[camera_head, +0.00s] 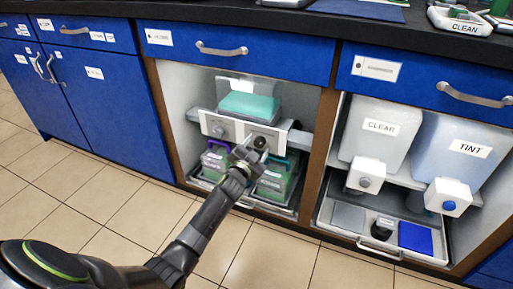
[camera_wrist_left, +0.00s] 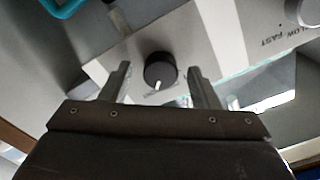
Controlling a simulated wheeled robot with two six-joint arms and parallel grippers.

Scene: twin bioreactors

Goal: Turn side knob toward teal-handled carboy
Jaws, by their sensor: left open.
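The side knob (camera_wrist_left: 160,70) is black and round with a white pointer mark, on the pale front panel of the pump unit (camera_head: 217,125). In the left wrist view it appears between the two fingers, with the mark towards the picture's bottom. My left gripper (camera_head: 254,149) is open in front of the knob; I cannot tell whether the fingers touch it. The teal-handled carboy (camera_head: 270,188) stands below the panel at right, partly hidden by my gripper. Its handle (camera_wrist_left: 66,7) also shows at the wrist view's upper left. A purple-handled carboy (camera_head: 214,164) stands below at left.
A second, pale knob (camera_head: 217,131) sits left on the panel, by SLOW/FAST lettering in the wrist view. A teal-filled container (camera_head: 248,106) rests on top. Cabinet walls enclose the unit. CLEAR (camera_head: 379,125) and TINT (camera_head: 470,148) tanks stand in the right bay. Floor in front is clear.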

